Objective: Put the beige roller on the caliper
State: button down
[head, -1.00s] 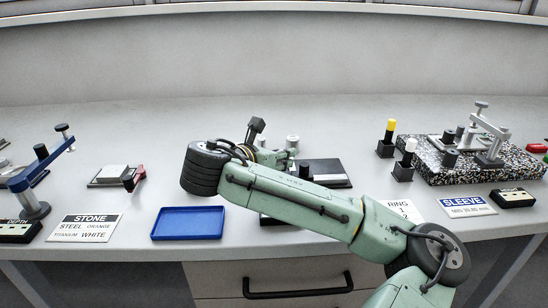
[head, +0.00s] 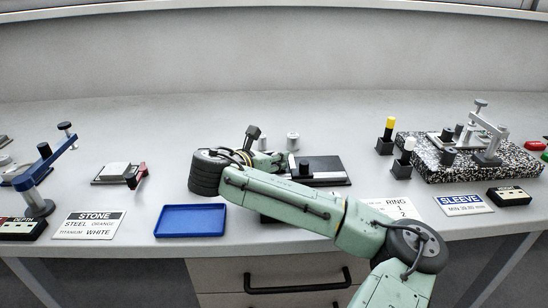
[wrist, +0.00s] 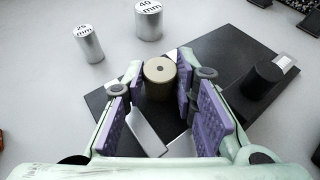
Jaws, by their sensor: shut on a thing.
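The beige roller (wrist: 160,77) stands upright between the purple pads of my gripper (wrist: 159,84), near their tips. My gripper is shut on it. Under and ahead of the gripper is a dark flat plate (wrist: 225,65) with bright metal pieces (wrist: 150,132) and a black cylinder (wrist: 263,80). This may be the caliper, but I cannot be sure. The plate (head: 322,165) also shows in the head view behind my arm, which hides part of it. Whether the roller touches the plate is unclear. In the head view the roller and fingertips are hidden.
Two silver cylinders, marked 25 mm (wrist: 88,43) and 40 mm (wrist: 148,20), stand behind the plate. A blue tray (head: 190,220) lies at the front. Black-and-yellow (head: 387,135) and black-and-white (head: 404,160) posts stand right, beside a speckled slab (head: 440,171). The back of the table is clear.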

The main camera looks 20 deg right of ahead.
jog(key=c, duration=1.6)
grip_release()
jog(key=shift+r+p, duration=0.3)
jog(key=b+v, duration=0.1)
jog(key=v, duration=1.1)
jog(key=shift+w, duration=0.1)
